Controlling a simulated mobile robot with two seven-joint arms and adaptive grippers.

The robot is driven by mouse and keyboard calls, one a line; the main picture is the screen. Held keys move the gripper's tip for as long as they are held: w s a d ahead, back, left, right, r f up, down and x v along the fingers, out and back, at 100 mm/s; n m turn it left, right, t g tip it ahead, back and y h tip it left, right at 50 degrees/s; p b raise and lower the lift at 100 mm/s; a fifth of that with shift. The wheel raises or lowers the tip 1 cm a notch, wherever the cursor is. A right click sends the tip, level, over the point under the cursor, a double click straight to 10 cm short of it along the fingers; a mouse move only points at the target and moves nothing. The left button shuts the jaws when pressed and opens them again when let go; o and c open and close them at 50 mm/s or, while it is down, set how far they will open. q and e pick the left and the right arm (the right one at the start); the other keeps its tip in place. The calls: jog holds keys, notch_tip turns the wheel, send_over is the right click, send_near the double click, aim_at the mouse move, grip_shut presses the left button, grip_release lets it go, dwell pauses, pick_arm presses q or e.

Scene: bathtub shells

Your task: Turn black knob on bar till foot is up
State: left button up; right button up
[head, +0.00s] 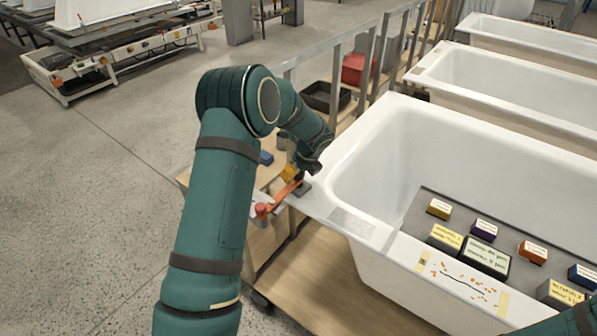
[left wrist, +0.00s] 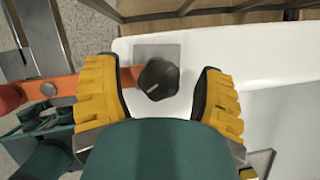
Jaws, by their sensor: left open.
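My left gripper (left wrist: 160,74) is open, with one yellow finger on each side of the knob. Gaps show between the fingers and the knob. The orange bar (left wrist: 66,84) runs left from the knob, past the left finger. In the head view the bar (head: 279,197) slants to a red end piece (head: 262,210), and the gripper hides most of the knob. I cannot make out the foot. My right gripper is out of view.
The near tub (head: 365,150) holds a dark board with several labelled blocks (head: 487,257). More tubs (head: 500,75) stand behind it. Metal posts (head: 335,75) rise close behind my left forearm. The floor (head: 110,190) on the left is clear.

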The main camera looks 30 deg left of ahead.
pick_arm(q)
jog(key=shift+o, duration=0.2)
jog(key=c, duration=1.2)
